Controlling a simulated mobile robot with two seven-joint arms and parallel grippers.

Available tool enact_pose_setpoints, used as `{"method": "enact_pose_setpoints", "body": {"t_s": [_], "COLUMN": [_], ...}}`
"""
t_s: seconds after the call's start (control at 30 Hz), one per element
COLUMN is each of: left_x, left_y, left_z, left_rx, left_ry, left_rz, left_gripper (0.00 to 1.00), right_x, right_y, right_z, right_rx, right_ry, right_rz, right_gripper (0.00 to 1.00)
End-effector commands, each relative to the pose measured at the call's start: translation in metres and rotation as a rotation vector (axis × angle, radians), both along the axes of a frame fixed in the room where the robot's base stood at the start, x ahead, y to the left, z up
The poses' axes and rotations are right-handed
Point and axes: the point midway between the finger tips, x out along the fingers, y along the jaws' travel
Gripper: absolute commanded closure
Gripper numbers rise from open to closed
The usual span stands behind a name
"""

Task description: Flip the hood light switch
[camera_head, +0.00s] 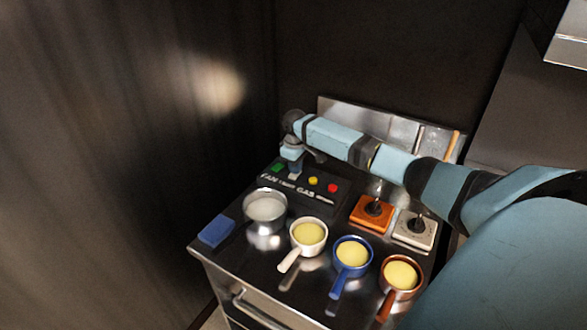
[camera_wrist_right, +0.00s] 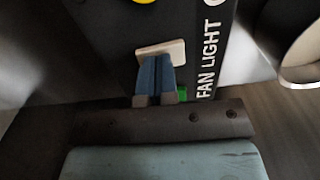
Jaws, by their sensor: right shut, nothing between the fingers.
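The black control panel (camera_head: 318,199) on the back left of the worktop carries a white "FAN LIGHT" label (camera_wrist_right: 209,60) in the right wrist view. A cream switch plate (camera_wrist_right: 176,48) lies at the tips of my right gripper (camera_wrist_right: 155,58), beside the label. The gripper's two blue fingers are shut together, with nothing between them, and overlap the plate. I cannot tell whether they touch it. The switch's own lever is not distinguishable. My left gripper is not in view.
A green button (camera_head: 278,168), a yellow button (camera_head: 313,181) and a red button (camera_head: 332,188) sit on the panel. A steel pot (camera_head: 265,207), a white pan (camera_head: 309,233), a blue pan (camera_head: 351,253), a copper pan (camera_head: 400,276) and a blue sponge (camera_head: 216,231) stand in front.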

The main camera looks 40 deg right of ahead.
Motion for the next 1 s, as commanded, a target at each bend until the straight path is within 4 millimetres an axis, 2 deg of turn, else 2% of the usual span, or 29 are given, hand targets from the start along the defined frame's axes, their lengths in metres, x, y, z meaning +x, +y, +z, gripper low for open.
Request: {"method": "enact_pose_setpoints", "body": {"t_s": [0.33, 0.47, 0.73, 0.8, 1.0], "left_x": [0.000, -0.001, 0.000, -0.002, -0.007], "left_y": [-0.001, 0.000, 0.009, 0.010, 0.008], "left_z": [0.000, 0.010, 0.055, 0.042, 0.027], "left_rx": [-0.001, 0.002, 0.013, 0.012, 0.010], "left_ry": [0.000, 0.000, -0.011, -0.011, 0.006], "left_rz": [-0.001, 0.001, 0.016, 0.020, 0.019], "left_gripper": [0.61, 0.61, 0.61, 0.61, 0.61], "right_x": [0.000, 0.001, 0.001, 0.001, -0.001], "right_y": [-0.001, 0.000, 0.004, 0.006, 0.013], "right_z": [0.000, 0.011, 0.050, 0.056, 0.101], "right_rx": [0.000, 0.000, 0.000, -0.001, 0.000], "right_ry": [-0.001, -0.001, -0.001, -0.004, -0.004], "right_rz": [0.001, 0.001, 0.000, 0.002, 0.002], "right_gripper": [1.00, 1.00, 1.00, 1.00, 1.00]}}
